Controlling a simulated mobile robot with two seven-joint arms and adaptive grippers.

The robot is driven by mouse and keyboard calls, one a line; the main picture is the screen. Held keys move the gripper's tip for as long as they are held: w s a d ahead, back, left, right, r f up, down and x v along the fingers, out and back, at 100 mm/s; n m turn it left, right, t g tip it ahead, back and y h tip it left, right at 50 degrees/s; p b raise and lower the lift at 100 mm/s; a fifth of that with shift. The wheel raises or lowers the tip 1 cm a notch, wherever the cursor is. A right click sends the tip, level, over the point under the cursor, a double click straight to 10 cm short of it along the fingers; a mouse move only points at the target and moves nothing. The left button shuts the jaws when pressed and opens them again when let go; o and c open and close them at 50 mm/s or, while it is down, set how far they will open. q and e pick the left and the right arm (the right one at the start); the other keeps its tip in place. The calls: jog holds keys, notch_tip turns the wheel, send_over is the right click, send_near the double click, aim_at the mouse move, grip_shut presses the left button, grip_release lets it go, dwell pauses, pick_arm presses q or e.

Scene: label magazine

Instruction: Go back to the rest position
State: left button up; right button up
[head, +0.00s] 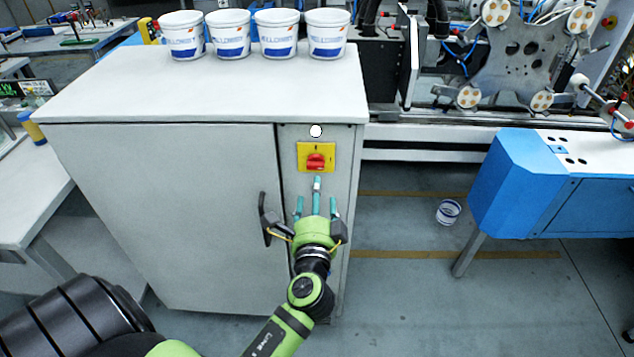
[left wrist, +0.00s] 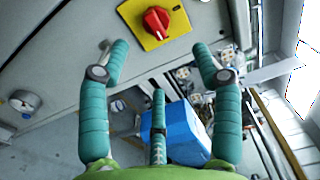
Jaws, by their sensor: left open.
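My left gripper (head: 316,199) is in front of the narrow right panel of a grey cabinet (head: 170,200). Its teal fingers are spread and hold nothing. In the left wrist view the open fingers (left wrist: 154,50) point toward a red rotary switch (left wrist: 156,22) on a yellow plate. In the head view the red switch (head: 315,161) is just above the fingertips, with a visible gap. My right gripper is in neither view.
Several white buckets (head: 228,34) stand along the back of the cabinet top. A black door handle (head: 264,218) is close left of my gripper. A blue machine unit (head: 530,185) stands at the right. A small bucket (head: 448,212) is on open floor.

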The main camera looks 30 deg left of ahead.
pick_arm(q)
jog(key=shift+s+d, duration=0.4)
jog(key=shift+s, duration=0.2)
jog(key=s+d+f+n+g+h, duration=0.1)
jog(key=s+d+f+g+h, duration=0.15)
jog(key=f, duration=0.85)
jog(key=s+d+f+g+h, duration=0.2)
jog(key=s+f, duration=0.1)
jog(key=f, duration=0.9)
jog(key=s+d+f+n+g+h, duration=0.1)
jog(key=s+d+f+g+h, duration=0.15)
jog(key=f, duration=0.85)
jog(key=s+f+n+g, duration=0.2)
jog(key=s+f, duration=0.4)
jog(key=s, duration=0.4)
jog(key=s+f+n+g+h, duration=0.1)
jog(key=s+f+n+g, duration=0.2)
jog(key=s+f, duration=0.3)
jog(key=s+f+n+g+h, duration=0.1)
jog(key=s+f, duration=0.5)
jog(key=s, duration=0.9)
jog(key=shift+s+a+n+g, duration=0.15)
jog(key=shift+a+n+g, duration=0.2)
jog(key=shift+n+g, duration=0.4)
jog(key=shift+f, duration=0.1)
